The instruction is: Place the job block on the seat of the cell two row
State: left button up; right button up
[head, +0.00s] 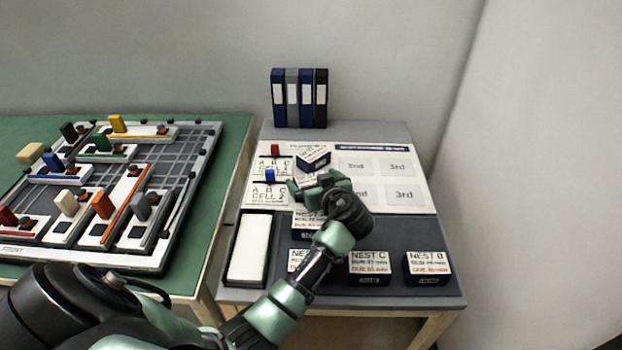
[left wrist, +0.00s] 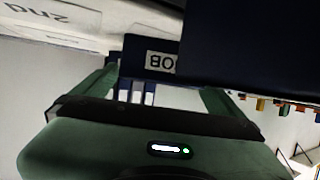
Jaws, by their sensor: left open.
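In the head view a dark block with a white printed top (head: 314,158) sits turned askew in the upper row of the board, beside the red peg. The cell two row (head: 268,194) is the lower row, with a blue peg (head: 270,175). My left gripper (head: 308,188) is open over that row, just in front of the block, and its arm hides the first seat. In the left wrist view a navy face with an upside-down JOB label (left wrist: 162,62) shows beyond the open fingers. A larger dark face (left wrist: 250,45) fills the upper right. My right gripper is out of view.
More labelled blocks stand on the grey front area, including NEST C (head: 369,267) and NEST B (head: 428,267). A tray with a white inside (head: 249,247) is at the left. Binders (head: 299,98) stand at the back. The 3rd seats (head: 403,193) are clear.

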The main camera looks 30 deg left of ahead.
pick_arm(q)
jog(key=b+v, duration=0.1)
jog(key=v, duration=0.9)
jog(key=shift+s+d, duration=0.2)
jog(key=shift+r, duration=0.1)
